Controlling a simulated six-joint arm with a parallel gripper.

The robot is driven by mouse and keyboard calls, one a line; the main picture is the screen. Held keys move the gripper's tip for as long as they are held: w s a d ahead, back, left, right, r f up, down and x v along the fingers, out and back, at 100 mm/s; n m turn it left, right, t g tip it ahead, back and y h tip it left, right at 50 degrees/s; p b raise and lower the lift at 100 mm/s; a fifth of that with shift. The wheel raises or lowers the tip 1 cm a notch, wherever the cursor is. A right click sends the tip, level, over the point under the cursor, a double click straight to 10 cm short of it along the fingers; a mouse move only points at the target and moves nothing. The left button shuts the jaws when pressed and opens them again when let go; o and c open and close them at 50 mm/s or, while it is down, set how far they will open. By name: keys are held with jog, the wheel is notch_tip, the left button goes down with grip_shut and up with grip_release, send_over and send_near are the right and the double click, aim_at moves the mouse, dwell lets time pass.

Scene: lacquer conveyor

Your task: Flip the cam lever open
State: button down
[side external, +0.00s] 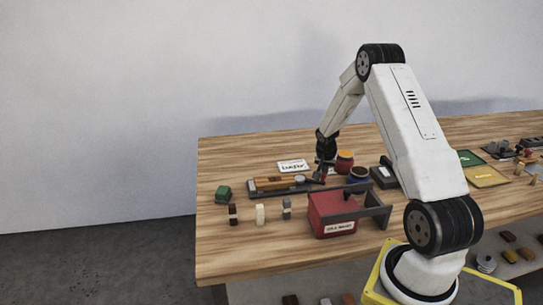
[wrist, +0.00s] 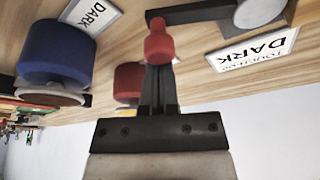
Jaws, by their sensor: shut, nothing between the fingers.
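The cam lever (wrist: 197,14) is a dark flat arm running from a round grey disc (wrist: 261,12) to a red knob (wrist: 158,44), seen at the top of the wrist view. In the side external view the disc (side external: 299,180) sits at the right end of a dark fixture (side external: 255,193) holding brown and tan bars. My gripper (wrist: 158,72) is shut and empty, its fingers pointing at the red knob. The fingertips are partly hidden behind the knob, and I cannot tell whether they touch it. In the side external view my gripper (side external: 321,172) is low beside the lever end.
A blue jar (wrist: 55,52) and a red jar (wrist: 128,78) stand close to my fingers. A red box (side external: 328,208) with a grey frame stands in front. Small blocks (side external: 260,214) and a green block (side external: 223,193) lie left. A label card (side external: 293,166) stands behind the fixture.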

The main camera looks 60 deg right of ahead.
aim_at(323, 175)
jog(key=shift+s+a+m+g, duration=0.2)
jog(key=shift+a+m, duration=0.25)
jog(key=shift+m, duration=0.2)
jog(key=shift+s+a+m+g, duration=0.2)
jog(key=shift+a+m, duration=0.25)
jog(key=shift+m, duration=0.2)
jog(key=a+m+g, duration=0.1)
jog(key=a+m, duration=0.1)
jog(key=m, duration=0.1)
jog(key=shift+s+a, duration=0.15)
jog(key=a+m+g, duration=0.1)
jog(key=a+m, duration=0.1)
jog(key=m, duration=0.1)
jog(key=shift+w+a+m, duration=0.3)
jog(key=shift+a, duration=0.25)
jog(key=shift+s+d, duration=0.35)
jog(key=shift+d, duration=0.15)
jog(key=shift+s+d+r, duration=0.1)
jog(key=shift+s+d, duration=0.3)
jog(key=shift+d, duration=0.2)
jog(key=shift+s+d+r, duration=0.1)
jog(key=shift+s+d, duration=0.3)
jog(key=shift+d, duration=0.2)
jog(key=v, duration=0.9)
jog(key=shift+w+r, duration=0.2)
jog(key=shift+r, duration=0.05)
